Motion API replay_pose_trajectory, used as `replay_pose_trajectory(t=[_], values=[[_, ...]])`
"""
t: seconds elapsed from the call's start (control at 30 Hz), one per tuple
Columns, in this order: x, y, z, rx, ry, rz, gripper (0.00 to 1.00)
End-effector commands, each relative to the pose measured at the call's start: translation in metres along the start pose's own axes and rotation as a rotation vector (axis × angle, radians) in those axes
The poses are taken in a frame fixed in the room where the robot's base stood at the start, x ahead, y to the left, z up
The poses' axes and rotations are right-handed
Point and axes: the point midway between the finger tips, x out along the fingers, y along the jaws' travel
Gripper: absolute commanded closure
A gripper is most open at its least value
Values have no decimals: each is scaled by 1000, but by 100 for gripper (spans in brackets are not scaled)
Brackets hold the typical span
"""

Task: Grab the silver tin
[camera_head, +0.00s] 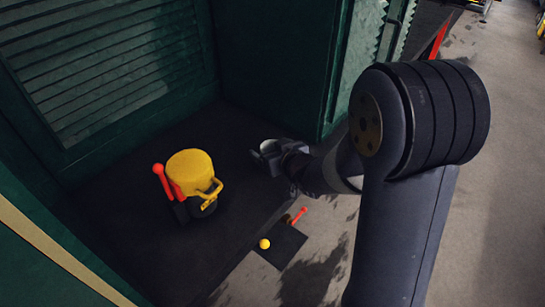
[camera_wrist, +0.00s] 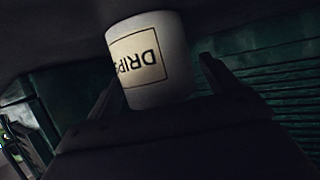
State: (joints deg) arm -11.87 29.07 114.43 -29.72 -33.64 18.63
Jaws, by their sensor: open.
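A pale silver-white tin (camera_wrist: 152,85) with an upside-down "DRIPS" label fills the middle of the wrist view. My gripper (camera_wrist: 158,78) is open, with one finger on each side of the tin. The tin stands between the fingers, and I cannot tell whether either finger touches it. In the head view my gripper (camera_head: 264,157) is low over the dark floor, near the edge of the green cabinet. There the tin is small and hard to tell apart from the gripper.
Green louvred walls (camera_head: 100,75) enclose the left and back.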

Motion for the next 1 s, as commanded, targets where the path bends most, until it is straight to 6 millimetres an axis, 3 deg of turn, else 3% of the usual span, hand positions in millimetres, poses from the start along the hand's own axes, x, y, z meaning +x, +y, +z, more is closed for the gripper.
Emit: replay_pose_trajectory(t=[0.13, 0.4, 1.0], values=[[12, 0, 0, -1, -1, 0, 17], [14, 0, 0, -1, 0, 0, 17], [14, 0, 0, -1, 0, 0, 66]])
